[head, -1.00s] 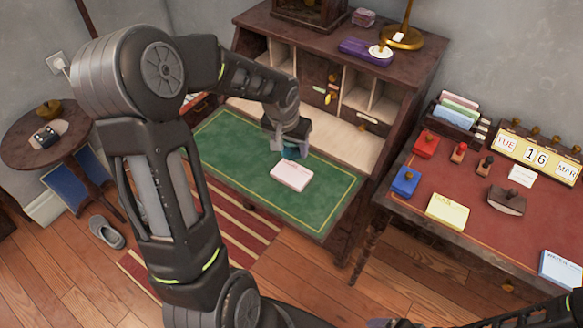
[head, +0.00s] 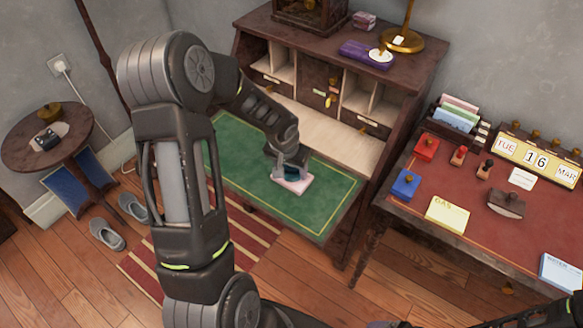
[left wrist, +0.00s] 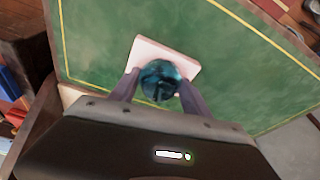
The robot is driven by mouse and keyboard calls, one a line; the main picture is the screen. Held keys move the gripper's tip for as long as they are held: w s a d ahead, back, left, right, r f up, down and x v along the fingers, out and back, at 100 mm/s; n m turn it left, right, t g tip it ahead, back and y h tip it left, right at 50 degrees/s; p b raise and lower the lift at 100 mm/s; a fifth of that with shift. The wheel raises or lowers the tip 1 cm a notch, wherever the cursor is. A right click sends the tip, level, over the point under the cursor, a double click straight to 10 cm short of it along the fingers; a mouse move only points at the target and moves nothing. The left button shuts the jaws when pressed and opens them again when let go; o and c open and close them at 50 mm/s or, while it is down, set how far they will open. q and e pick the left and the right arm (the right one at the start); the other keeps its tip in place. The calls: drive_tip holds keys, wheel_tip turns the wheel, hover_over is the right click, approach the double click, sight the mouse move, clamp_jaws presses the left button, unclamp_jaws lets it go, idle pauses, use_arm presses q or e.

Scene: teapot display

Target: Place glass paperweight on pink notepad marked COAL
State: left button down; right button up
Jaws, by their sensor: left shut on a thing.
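The glass paperweight (left wrist: 160,80) is a dark teal, rounded piece between the fingers of my left gripper (left wrist: 160,92), which is shut on it. In the head view my left gripper (head: 288,172) is over the pink notepad (head: 294,186), hiding most of the paperweight. The pink notepad also shows in the left wrist view (left wrist: 150,49), behind and around the paperweight. It lies on the green desk leaf. Its marking cannot be read. I cannot tell whether the paperweight touches the pad. At the bottom right only part of my right arm shows; its gripper is not visible.
The green writing surface (head: 240,160) is otherwise clear. The desk's pigeonholes (head: 360,90) rise behind it. A red-topped table (head: 480,200) at right holds a yellow notepad (head: 447,214), a blue-and-white pad (head: 561,270), stamps and a calendar (head: 535,158).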

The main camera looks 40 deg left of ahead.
use_arm(q)
drive_tip(key=shift+f, duration=0.1)
drive_tip(key=c, duration=0.5)
unclamp_jaws()
drive_tip(key=shift+r, duration=0.5)
drive_tip(key=v, duration=1.1)
drive_tip(key=shift+s, duration=0.2)
drive_tip(key=shift+r, duration=0.15)
